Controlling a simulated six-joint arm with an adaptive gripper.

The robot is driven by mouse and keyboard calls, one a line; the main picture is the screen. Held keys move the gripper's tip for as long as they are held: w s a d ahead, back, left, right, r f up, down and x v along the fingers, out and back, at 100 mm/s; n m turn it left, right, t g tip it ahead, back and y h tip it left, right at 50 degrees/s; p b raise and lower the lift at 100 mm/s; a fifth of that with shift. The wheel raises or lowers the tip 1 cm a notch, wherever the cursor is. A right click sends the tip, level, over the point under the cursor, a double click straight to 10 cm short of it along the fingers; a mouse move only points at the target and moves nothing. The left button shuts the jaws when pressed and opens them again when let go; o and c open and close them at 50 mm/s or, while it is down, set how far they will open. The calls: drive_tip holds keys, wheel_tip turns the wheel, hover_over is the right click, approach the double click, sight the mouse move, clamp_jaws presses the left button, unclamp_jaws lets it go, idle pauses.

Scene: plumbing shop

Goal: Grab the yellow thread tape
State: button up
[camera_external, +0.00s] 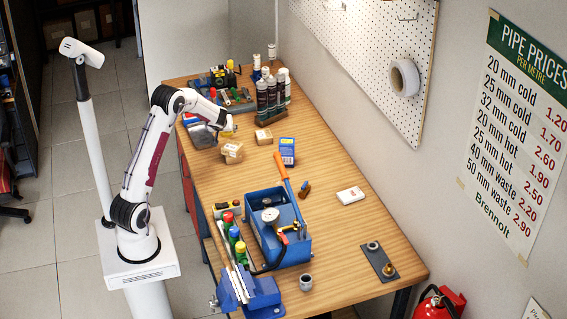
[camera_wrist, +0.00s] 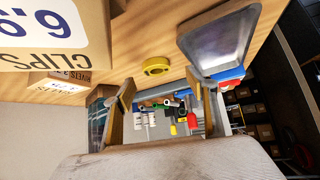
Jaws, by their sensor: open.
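The yellow thread tape (camera_wrist: 157,67) is a small flat ring lying on the wooden bench in the wrist view. It appears just beyond the tips of my gripper (camera_wrist: 160,85), between the lines of the two fingers and apart from them. The fingers are spread with nothing between them. In the external view my gripper (camera_external: 229,130) is low over the left side of the bench, near small cardboard boxes. I cannot make out the tape there; the arm or the boxes may hide it.
A cardboard box marked CLIPS (camera_wrist: 50,30) stands close on the left in the wrist view, with a RIVETS box (camera_wrist: 55,80) by it. A grey-rimmed tray (camera_wrist: 232,40) is close on the right. Dark bottles (camera_external: 270,95) and a blue machine (camera_external: 285,240) stand farther off.

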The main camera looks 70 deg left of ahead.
sight(226, 133)
drive_tip(key=shift+w+a+f, duration=0.1)
idle(0.3)
drive_tip(key=shift+w+a+f, duration=0.6)
drive_tip(key=shift+a+f, duration=0.2)
drive_tip(key=shift+x, duration=1.2)
drive_tip(key=c, duration=0.9)
